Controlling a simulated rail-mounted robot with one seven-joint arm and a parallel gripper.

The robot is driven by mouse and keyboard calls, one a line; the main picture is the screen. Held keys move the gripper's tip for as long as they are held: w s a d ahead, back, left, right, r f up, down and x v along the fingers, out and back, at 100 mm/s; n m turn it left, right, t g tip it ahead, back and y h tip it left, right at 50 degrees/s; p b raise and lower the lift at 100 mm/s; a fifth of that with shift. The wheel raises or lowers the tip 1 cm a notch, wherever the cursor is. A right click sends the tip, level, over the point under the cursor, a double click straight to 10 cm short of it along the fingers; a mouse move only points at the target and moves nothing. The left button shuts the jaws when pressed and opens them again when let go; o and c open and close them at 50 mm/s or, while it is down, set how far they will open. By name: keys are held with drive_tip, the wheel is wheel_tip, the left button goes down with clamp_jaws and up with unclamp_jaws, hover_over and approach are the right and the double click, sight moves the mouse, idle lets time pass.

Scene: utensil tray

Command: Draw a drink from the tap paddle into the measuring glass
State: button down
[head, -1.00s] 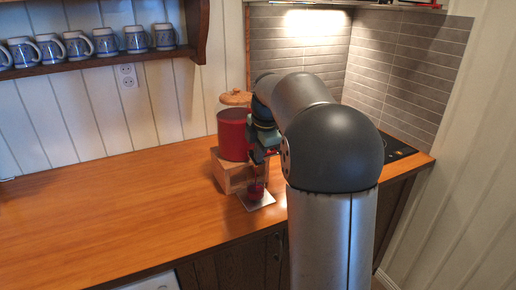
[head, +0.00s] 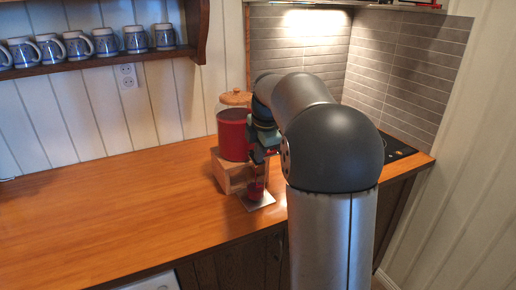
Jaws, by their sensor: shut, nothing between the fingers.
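A drink dispenser (head: 233,134) with red liquid and a wooden lid stands on a wooden block on the counter. The measuring glass (head: 256,191) is small in the picture, holds red liquid, and stands on a flat grey plate (head: 266,201) in front of the block. My gripper (head: 262,157) is at the dispenser's front right side, above the glass. It is shut and empty. My arm partly covers the dispenser's right side. The tap paddle is too small and too hidden by my gripper to make out, so I cannot tell whether they touch.
The wooden block (head: 229,174) holds the dispenser up. The wooden counter (head: 100,215) is clear to the left. A shelf (head: 95,62) with several blue and white mugs hangs on the back wall. A dark hob (head: 396,149) lies at the right.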

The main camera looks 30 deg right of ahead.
idle(0.8)
drive_tip(key=shift+p+v, duration=0.65)
drive_tip(key=shift+v, duration=0.15)
drive_tip(key=shift+w, duration=0.2)
drive_tip(key=shift+r, duration=0.15)
drive_tip(key=w+p+v, duration=0.3)
drive_tip(key=v, duration=1)
drive_tip(key=shift+r, duration=0.55)
drive_tip(key=shift+w, duration=0.1)
